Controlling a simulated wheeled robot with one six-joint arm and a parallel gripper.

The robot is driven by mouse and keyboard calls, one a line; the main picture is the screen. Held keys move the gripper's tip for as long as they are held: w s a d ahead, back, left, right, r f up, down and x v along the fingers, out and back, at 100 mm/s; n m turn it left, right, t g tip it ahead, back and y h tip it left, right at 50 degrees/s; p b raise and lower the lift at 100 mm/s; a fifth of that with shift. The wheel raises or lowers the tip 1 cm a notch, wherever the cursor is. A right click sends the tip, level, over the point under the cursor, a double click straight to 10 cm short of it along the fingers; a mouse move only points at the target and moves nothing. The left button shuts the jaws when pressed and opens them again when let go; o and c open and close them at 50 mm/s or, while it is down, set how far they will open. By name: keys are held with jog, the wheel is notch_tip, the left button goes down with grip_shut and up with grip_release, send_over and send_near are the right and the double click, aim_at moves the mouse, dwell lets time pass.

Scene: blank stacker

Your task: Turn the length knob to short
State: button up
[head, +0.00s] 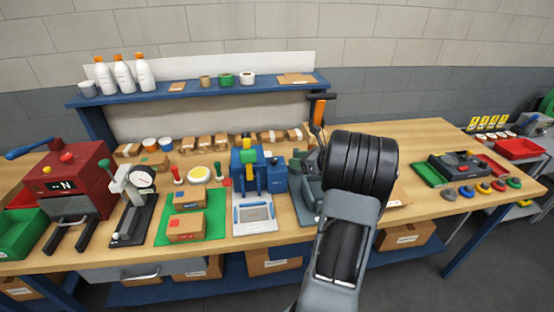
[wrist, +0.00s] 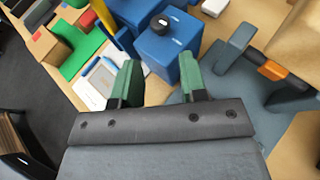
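A black round knob (wrist: 159,23), which looks like the length knob, sits on top of a blue box in the wrist view. Small white marks show beside it, too small to read, so I cannot tell its setting. The blue box (head: 273,178) stands at the right side of the blue machine (head: 247,185) in the head view. My gripper (wrist: 160,64) has two green-padded fingers spread apart with nothing between them. The knob lies beyond the fingertips, apart from them.
A grey tool with an orange-and-black handle (head: 317,112) stands just right of the blue box. A green mat (head: 205,222) with cardboard boxes lies to the left. A blue shelf (head: 200,89) runs behind. The tabletop (head: 415,140) toward the back right is clear.

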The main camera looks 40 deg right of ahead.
aim_at(275, 159)
jog(key=p+x, duration=0.1)
jog(key=x, duration=0.8)
jog(key=shift+w+a+f, duration=0.1)
jog(key=shift+w, duration=0.1)
